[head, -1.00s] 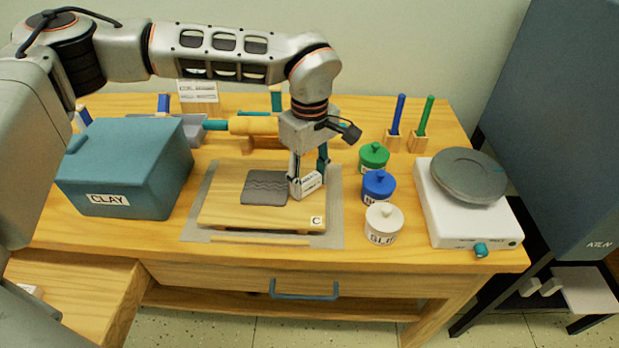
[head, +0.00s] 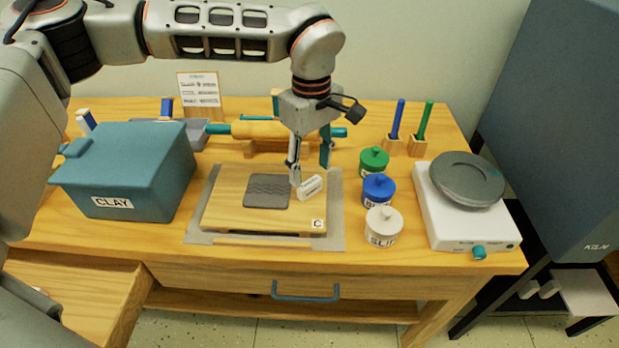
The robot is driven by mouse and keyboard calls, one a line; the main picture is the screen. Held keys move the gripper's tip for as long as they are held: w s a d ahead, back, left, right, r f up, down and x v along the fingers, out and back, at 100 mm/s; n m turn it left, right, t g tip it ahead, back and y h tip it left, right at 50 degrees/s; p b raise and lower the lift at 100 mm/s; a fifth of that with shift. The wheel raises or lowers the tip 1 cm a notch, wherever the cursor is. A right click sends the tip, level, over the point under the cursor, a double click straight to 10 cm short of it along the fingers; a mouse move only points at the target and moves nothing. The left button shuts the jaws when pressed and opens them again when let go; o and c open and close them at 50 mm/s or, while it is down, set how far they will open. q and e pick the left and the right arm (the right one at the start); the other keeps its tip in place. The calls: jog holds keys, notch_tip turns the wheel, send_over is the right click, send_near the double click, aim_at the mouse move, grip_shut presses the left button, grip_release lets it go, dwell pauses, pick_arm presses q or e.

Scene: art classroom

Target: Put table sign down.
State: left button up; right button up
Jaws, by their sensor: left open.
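A small white block with dark lettering (head: 312,187) rests on the right part of the wooden board (head: 225,209), beside a grey textured slab (head: 267,191). My left gripper (head: 311,168) is open just above and behind the block, with one fingertip close to its left end; I cannot tell whether they touch. Nothing shows between the fingers. A white printed card in a wooden stand (head: 199,89) stands upright at the back of the table. I cannot tell for certain which of the two is the table sign. My right gripper is out of view.
A teal CLAY box (head: 130,165) stands left of the board. Green (head: 374,161), blue (head: 378,190) and white (head: 383,226) lidded jars stand to its right, then a scale (head: 448,225). A rolling pin (head: 262,130) lies behind. An open drawer (head: 75,275) juts out at front left.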

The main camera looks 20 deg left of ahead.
aim_at(311, 183)
pick_arm(q)
notch_tip(311, 183, up, 7)
jog(key=shift+p, duration=0.45)
